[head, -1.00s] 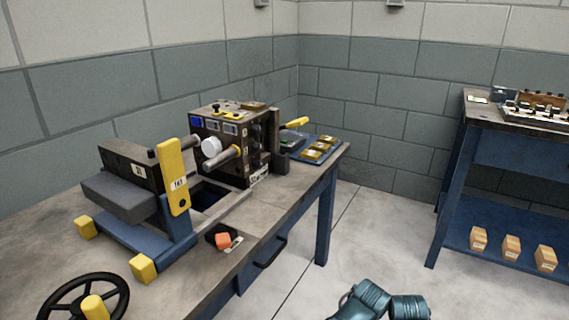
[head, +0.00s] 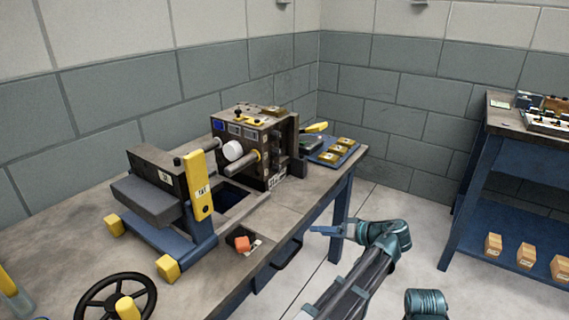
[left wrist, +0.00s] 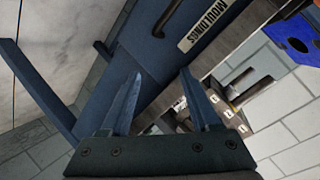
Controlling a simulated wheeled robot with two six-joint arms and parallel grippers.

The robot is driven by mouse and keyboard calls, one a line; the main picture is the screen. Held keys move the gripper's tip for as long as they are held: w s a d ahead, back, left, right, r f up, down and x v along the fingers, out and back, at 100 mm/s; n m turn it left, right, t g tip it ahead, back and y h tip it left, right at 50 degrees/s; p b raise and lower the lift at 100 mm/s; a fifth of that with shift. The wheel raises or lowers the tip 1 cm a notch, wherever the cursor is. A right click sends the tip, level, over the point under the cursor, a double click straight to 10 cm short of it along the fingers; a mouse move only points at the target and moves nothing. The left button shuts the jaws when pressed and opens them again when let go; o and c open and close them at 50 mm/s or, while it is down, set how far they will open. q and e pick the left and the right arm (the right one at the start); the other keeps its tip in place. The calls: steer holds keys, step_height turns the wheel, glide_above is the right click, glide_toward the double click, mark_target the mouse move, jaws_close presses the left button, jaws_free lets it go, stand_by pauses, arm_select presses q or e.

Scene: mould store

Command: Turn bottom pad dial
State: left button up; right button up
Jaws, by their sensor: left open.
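A dark box-shaped machine (head: 258,138) stands on the bench, with small displays on its face and small knobs on top. A white round part (head: 233,150) sticks out of its near side, and a metal rod with a yellow end sits below it. I cannot tell which part is the bottom pad dial. My left gripper (head: 322,230) is off the bench's front edge, right of the drawer handle and apart from the machine. In the left wrist view its two fingers (left wrist: 162,88) are spread with nothing between them. My right gripper is not seen.
A drawer handle (head: 288,254) juts out in front. A blue shelf bench (head: 480,190) stands right.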

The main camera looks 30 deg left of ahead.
mark_target(280, 169)
arm_select(q)
steer(key=w+a+r+n+y+p, duration=0.1)
steer(key=w+a+r+n+y, duration=0.15)
steer(key=r, duration=0.35)
steer(key=w+a+r+n+y+p, duration=0.1)
steer(key=w+a+r+n+y, duration=0.1)
steer(key=w+r+n+y, duration=0.3)
steer(key=a, duration=0.4)
steer(key=a+m+h, duration=0.1)
steer(key=a, duration=0.3)
steer(key=a+r+m+h, duration=0.1)
steer(key=a, duration=0.4)
steer(key=shift+a+m+h, duration=0.1)
steer(key=shift+m+h, duration=0.15)
steer(key=shift+f, duration=0.1)
jaws_close()
